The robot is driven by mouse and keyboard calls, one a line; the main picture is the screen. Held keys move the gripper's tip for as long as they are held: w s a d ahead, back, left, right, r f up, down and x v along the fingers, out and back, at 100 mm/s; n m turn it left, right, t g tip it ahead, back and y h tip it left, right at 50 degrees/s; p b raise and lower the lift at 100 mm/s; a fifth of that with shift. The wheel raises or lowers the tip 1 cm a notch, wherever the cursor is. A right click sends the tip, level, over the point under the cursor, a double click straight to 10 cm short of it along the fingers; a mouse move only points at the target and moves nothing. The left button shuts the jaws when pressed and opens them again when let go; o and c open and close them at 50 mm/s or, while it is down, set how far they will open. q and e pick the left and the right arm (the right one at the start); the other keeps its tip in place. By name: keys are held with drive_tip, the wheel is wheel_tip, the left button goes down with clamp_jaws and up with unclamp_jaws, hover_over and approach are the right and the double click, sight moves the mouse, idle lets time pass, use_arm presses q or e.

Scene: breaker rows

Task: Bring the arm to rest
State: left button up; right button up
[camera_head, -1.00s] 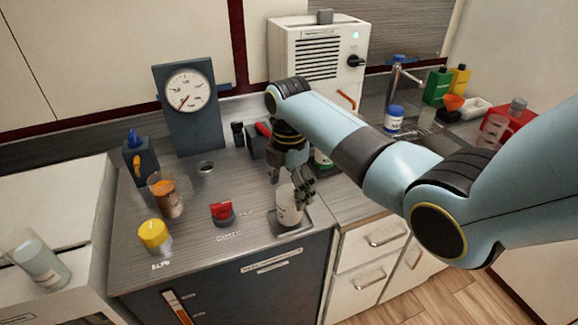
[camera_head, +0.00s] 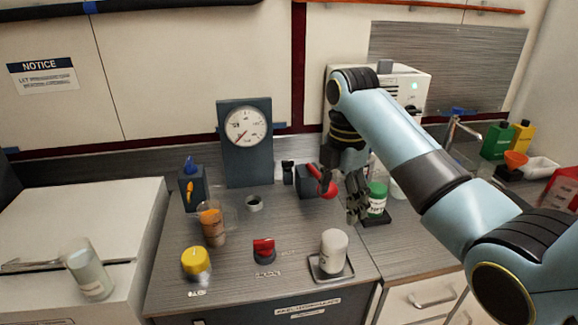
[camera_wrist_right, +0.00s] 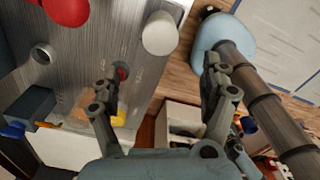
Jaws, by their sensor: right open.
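My right gripper (camera_head: 357,196) is open and empty in the head view, above the counter beside a green-lidded jar. In the right wrist view its two fingers (camera_wrist_right: 160,85) are spread with nothing between them. A white cup-like container (camera_head: 333,250) stands upright on a small square tray (camera_head: 346,274) at the counter's front right, below and apart from the gripper; it also appears at the top of the wrist view (camera_wrist_right: 160,33). My right arm reaches in from the right side of the head view. My left gripper is not in view.
The counter holds a yellow knob (camera_head: 196,262), a red knob (camera_head: 264,249), a brown-filled beaker (camera_head: 213,226) and a red-handled device (camera_head: 322,183). A dial gauge (camera_head: 246,127) stands behind. The green-lidded jar (camera_head: 377,198) is close to the gripper. A glass cylinder (camera_head: 88,270) stands left.

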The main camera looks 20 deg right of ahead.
drive_tip(key=s+a+f+m+t, duration=0.1)
drive_tip(key=s+f+m, duration=0.1)
drive_tip(key=s+m, duration=0.3)
drive_tip(key=s+a+f+m+t, duration=0.1)
drive_tip(key=s+f+m, duration=0.25)
drive_tip(key=s, duration=0.45)
drive_tip(key=s+a+r+m+t, duration=0.1)
drive_tip(key=s+r+m, duration=0.2)
drive_tip(key=s+m, duration=0.3)
drive_tip(key=s+r+m+t, duration=0.1)
drive_tip(key=s+r+m, duration=0.25)
drive_tip(key=s, duration=0.35)
wheel_tip(320, 180, down, 40)
drive_tip(key=s+d+f+m+g+h+b, duration=0.1)
drive_tip(key=s+d+g+b, duration=0.15)
drive_tip(key=b, duration=0.95)
drive_tip(key=s+f+b, duration=0.8)
drive_tip(key=s+f, duration=1)
drive_tip(key=f, duration=0.4)
drive_tip(key=shift+d+f+g, duration=0.35)
